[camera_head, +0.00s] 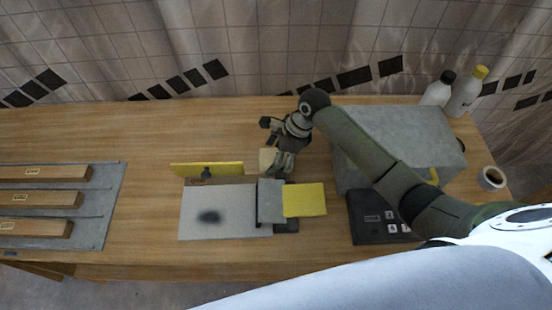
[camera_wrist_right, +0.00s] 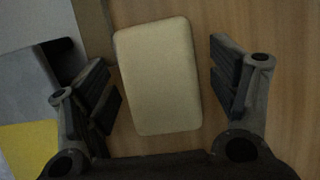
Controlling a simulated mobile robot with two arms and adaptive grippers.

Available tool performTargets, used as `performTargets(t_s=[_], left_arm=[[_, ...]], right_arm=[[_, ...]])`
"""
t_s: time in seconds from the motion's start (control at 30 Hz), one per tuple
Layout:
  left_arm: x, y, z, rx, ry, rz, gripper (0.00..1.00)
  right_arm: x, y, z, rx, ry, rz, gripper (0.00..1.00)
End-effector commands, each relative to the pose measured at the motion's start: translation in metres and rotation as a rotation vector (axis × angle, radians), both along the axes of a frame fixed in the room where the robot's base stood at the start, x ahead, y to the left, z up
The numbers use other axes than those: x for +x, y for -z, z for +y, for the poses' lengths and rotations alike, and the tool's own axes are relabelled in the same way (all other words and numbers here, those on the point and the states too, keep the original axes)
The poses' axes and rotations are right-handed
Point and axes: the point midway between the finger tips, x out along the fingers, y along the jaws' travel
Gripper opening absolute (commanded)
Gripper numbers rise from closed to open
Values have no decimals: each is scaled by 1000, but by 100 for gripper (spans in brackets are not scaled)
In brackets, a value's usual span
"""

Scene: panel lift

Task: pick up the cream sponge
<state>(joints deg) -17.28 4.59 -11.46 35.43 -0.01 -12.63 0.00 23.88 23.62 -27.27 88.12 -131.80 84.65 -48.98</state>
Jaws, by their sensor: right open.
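The cream sponge (camera_wrist_right: 158,76) is a pale block with rounded corners on the wooden table. In the head view a small part of the sponge (camera_head: 266,160) shows beside my right gripper (camera_head: 278,152), which partly hides it. In the right wrist view my right gripper (camera_wrist_right: 165,85) is open, with one finger on each side of the sponge. A gap shows between the sponge and the right finger. The left finger is close to the sponge's lower left edge; whether they touch I cannot tell. My left gripper is not in view.
A large grey box (camera_head: 400,135) stands right, with bottles (camera_head: 438,90) behind. The table's left middle is clear.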

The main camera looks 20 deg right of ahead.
Motion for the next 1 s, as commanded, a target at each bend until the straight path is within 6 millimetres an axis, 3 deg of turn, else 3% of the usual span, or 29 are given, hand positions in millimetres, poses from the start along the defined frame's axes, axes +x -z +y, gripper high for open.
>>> performTargets(t_s=[0.57, 0.9, 1.0], left_arm=[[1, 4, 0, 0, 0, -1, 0], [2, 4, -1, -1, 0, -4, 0], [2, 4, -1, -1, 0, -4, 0]], right_arm=[[0, 3, 0, 0, 0, 1, 79], [0, 3, 0, 0, 0, 1, 35], [0, 3, 0, 0, 0, 0, 35]])
